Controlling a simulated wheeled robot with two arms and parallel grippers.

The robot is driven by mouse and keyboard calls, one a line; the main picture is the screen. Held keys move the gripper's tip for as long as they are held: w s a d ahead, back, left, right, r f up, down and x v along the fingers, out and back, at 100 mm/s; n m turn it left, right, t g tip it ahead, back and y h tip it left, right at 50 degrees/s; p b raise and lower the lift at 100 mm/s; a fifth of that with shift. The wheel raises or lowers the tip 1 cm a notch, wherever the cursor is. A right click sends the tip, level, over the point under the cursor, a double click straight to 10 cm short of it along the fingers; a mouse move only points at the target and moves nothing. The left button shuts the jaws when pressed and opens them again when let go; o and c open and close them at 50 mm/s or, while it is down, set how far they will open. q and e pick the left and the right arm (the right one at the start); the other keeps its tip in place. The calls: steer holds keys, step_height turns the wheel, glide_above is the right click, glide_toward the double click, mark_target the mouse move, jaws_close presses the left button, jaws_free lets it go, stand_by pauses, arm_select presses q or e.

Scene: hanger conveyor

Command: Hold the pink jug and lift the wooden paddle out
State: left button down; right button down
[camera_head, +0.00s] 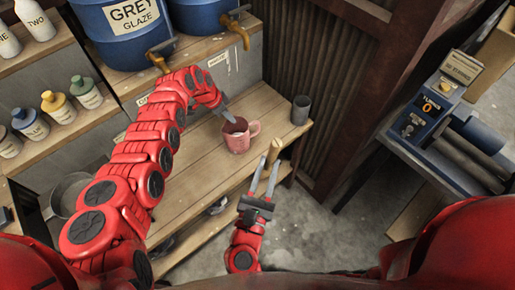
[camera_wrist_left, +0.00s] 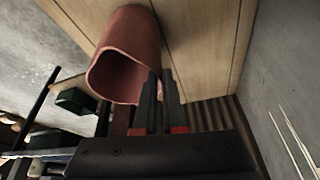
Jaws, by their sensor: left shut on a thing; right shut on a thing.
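The pink jug (camera_head: 236,139) stands upright on the wooden bench, with its handle to the right. My left gripper (camera_head: 230,117) is shut on the jug's rim from the back left. In the left wrist view the fingers (camera_wrist_left: 160,100) pinch the wall of the jug (camera_wrist_left: 130,40), and no paddle shows in its mouth. The wooden paddle (camera_head: 274,148) is out of the jug, to its right. My right gripper (camera_head: 268,168) is shut on the paddle near the bench's front edge. The paddle's lower part is hidden or too small to make out.
A grey cup (camera_head: 300,110) stands at the bench's right end. Blue glaze barrels with brass taps (camera_head: 158,58) sit on the shelf behind. Bottles (camera_head: 57,106) line the left shelves. A blue control box (camera_head: 425,108) is at the right. The bench (camera_head: 205,165) is mostly bare.

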steer(key=shift+s+d+r+n+g+y, duration=0.15)
steer(key=shift+s+r+n+g, duration=0.1)
steer(key=shift+s, duration=0.2)
steer(key=shift+s+d+r+n+g+y, duration=0.2)
steer(key=shift+s+n, duration=0.1)
steer(key=shift+s, duration=0.2)
steer(key=shift+s+d+r+n+g+y, duration=0.15)
steer(key=shift+s+r+n+g, duration=0.1)
steer(key=shift+s, duration=0.2)
arm_select(q)
steer(key=c, duration=0.9)
jaws_free()
steer(key=shift+r, duration=0.1)
steer(key=v, duration=1.1)
steer(key=shift+s+a+r, duration=0.1)
steer(key=shift+a+r, duration=0.2)
steer(key=shift+r, duration=0.05)
arm_select(e)
steer(key=shift+a+f, duration=0.1)
